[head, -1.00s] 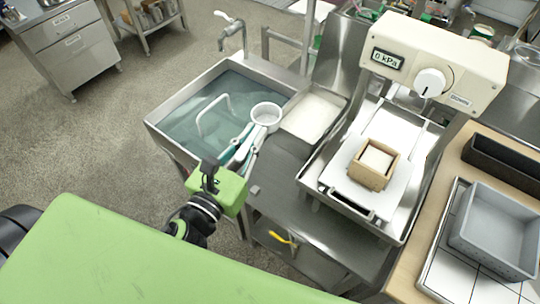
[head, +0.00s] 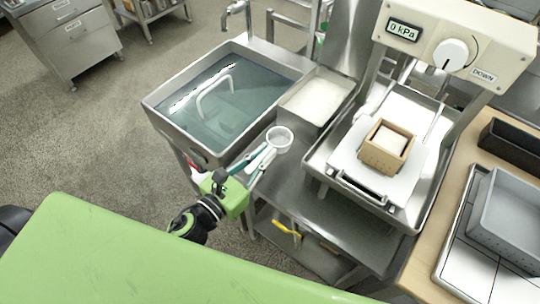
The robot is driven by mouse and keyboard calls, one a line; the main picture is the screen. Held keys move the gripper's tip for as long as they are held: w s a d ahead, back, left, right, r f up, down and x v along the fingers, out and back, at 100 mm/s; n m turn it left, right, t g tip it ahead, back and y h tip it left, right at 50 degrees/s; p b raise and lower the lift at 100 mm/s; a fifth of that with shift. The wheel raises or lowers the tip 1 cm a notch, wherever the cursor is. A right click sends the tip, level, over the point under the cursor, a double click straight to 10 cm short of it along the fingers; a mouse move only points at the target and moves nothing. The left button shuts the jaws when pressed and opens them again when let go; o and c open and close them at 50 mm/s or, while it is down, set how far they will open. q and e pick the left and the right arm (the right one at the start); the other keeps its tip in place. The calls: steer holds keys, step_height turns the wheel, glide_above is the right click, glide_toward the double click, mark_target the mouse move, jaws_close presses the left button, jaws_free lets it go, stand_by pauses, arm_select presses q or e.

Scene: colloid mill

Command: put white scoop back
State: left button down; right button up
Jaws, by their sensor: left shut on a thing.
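The white scoop (head: 280,138) has a round cup at its far end and a pale handle running down to my left gripper. My left gripper (head: 250,167) has teal fingers and is shut on the handle. The cup appears over the steel bench (head: 293,183), just right of the sink's near right corner. I cannot tell whether the cup touches the bench. The handle's near end is hidden by the gripper. My right gripper is not in view.
The water-filled sink (head: 159,117) is to the left, with a white-filled tray (head: 322,83) beside it. A press (head: 455,45) reading 0 kPa stands right, with a wooden mould (head: 381,163) below. A grey bin (head: 505,222) stands far right. A yellow-handled item (head: 287,228) lies on the lower shelf.

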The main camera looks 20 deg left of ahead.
arm_select(q)
steer(key=w+f, duration=0.2)
steer(key=w+f+b, duration=0.1)
steer(key=w+f, duration=0.1)
steer(key=f, duration=0.1)
steer(key=shift+w+f, duration=0.3)
steer(key=shift+w, duration=0.1)
steer(key=f, duration=0.3)
steer(key=shift+w+f+b, duration=0.25)
steer(key=shift+w+b, duration=0.05)
steer(key=shift+b, duration=0.05)
steer(key=shift+f+b, duration=0.3)
steer(key=c, duration=2.1)
jaws_free()
steer(key=shift+r, duration=0.1)
